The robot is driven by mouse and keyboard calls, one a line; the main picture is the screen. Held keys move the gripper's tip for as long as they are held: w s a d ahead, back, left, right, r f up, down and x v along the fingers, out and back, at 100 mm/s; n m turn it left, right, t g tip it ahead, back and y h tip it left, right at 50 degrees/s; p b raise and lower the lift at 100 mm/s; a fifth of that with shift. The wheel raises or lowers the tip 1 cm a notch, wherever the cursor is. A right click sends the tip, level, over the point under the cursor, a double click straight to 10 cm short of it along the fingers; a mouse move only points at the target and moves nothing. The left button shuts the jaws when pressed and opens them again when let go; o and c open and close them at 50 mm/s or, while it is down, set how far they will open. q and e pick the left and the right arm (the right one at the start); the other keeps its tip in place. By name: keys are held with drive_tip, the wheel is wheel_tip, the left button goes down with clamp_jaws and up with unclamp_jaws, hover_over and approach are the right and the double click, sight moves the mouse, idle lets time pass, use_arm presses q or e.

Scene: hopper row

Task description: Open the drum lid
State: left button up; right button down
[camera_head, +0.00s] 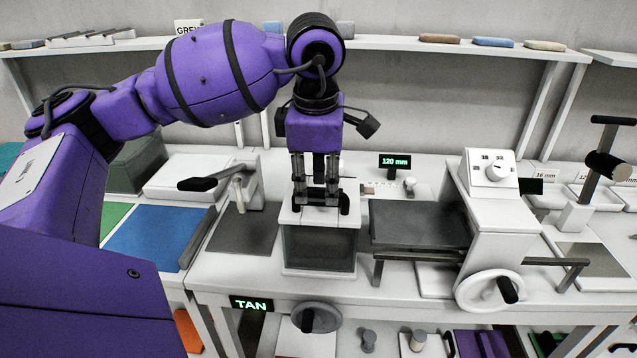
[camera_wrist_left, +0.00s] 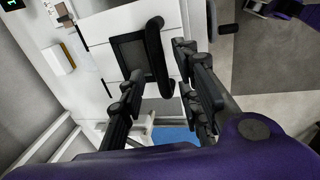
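A white box with a dark front window (camera_head: 320,247) stands on the bench, and my left gripper (camera_head: 321,196) is directly over its pale top. I take this top as the drum lid (camera_head: 292,214), though no lid is marked. In the left wrist view a curved black handle (camera_wrist_left: 156,55) stands beside a dark panel (camera_wrist_left: 130,50). The handle lies between the spread fingers of my left gripper (camera_wrist_left: 158,68), with no clear grip on it. A purple and black part at the top right of the wrist view may be my right arm; its fingers cannot be made out.
A white machine with a crank wheel (camera_head: 490,291) and a dark plate (camera_head: 415,224) stand to the right. A black-handled lever (camera_head: 198,184) and a blue mat (camera_head: 157,236) are to the left. A handwheel (camera_head: 315,317) sticks out below the bench edge by the TAN sign (camera_head: 251,304).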

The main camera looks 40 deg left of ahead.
use_arm(q)
drive_tip(key=shift+f, duration=0.3)
drive_tip(key=shift+c, duration=0.7)
drive_tip(key=c, duration=0.6)
clamp_jaws()
use_arm(e)
drive_tip(key=shift+s, duration=0.1)
drive_tip(key=shift+r, duration=0.1)
